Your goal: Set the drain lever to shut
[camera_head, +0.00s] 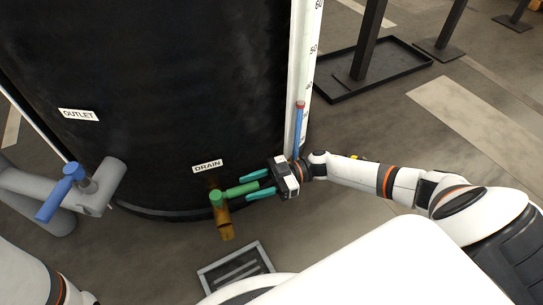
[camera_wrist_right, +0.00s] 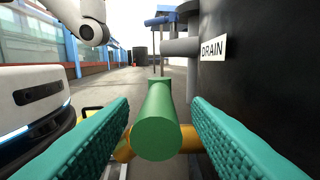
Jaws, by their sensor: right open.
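The green drain lever (camera_head: 243,189) is on a brass drain pipe (camera_head: 227,231) low on the black tank, under the DRAIN label (camera_head: 207,166). The lever points right, roughly crosswise to the pipe. My right gripper (camera_head: 249,185) is open, with its teal fingers on either side of the lever's free end. In the right wrist view the round end of the lever (camera_wrist_right: 157,137) stands between the two fingers (camera_wrist_right: 158,128), with a visible gap on each side. The brass pipe (camera_wrist_right: 190,138) shows behind it. My left gripper is not in view.
A grey outlet pipe (camera_head: 103,182) with a blue lever (camera_head: 58,194) is at the left, near the OUTLET label (camera_head: 78,115). A white gauge strip (camera_head: 303,60) with a red-topped blue tube (camera_head: 299,125) runs behind my right wrist. A floor grate (camera_head: 236,267) lies below the drain.

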